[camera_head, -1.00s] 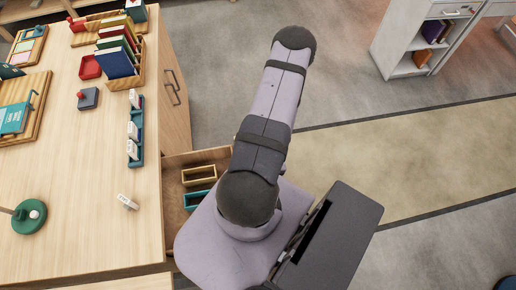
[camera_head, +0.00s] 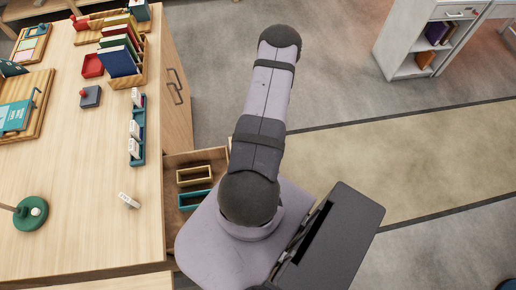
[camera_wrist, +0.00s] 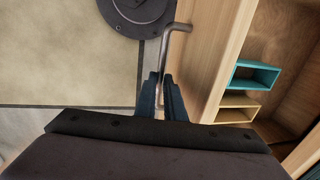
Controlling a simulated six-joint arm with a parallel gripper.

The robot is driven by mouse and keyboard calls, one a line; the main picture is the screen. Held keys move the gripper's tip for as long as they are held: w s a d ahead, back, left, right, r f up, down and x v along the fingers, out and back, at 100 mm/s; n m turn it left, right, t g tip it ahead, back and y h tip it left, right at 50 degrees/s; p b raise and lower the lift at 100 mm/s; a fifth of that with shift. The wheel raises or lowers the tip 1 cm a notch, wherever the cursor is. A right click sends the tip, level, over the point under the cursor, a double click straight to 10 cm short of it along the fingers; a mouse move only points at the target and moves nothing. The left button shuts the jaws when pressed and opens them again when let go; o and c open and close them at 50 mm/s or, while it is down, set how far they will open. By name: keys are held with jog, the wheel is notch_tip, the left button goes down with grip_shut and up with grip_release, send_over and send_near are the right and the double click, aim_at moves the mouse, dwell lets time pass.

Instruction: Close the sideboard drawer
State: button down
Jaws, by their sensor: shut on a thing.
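The sideboard (camera_head: 90,190) stands at the left of the head view, with its drawer (camera_head: 176,161) pulled out on the right side. The drawer holds a tan tray (camera_head: 194,183) and a teal tray (camera_head: 186,208), which also show in the wrist view (camera_wrist: 232,115) (camera_wrist: 236,84). The wooden drawer front (camera_wrist: 218,50) carries a grey metal bar handle (camera_wrist: 164,50). My gripper (camera_wrist: 160,80) is shut on this handle in the wrist view. The gripper is hidden behind my arm in the head view.
The sideboard top carries a book rack (camera_head: 125,52), a green round-based object (camera_head: 30,213) and other small items. A cupboard door with a handle (camera_head: 176,86) is beside the drawer. Floor (camera_head: 400,165) is clear to the right; a white shelf (camera_head: 405,45) stands farther back.

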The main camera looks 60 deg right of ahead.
jog(key=w+a, duration=1.9)
jog(key=shift+w+a, duration=0.15)
jog(key=shift+w, duration=0.1)
jog(key=shift+r, duration=0.1)
jog(key=c, duration=1.8)
grip_release()
jog(key=shift+a, duration=0.1)
jog(key=shift+c, duration=0.2)
jog(key=shift+s, duration=0.1)
notch_tip(320, 180, up, 7)
jog(key=d, duration=0.1)
jog(key=shift+s+b, duration=0.45)
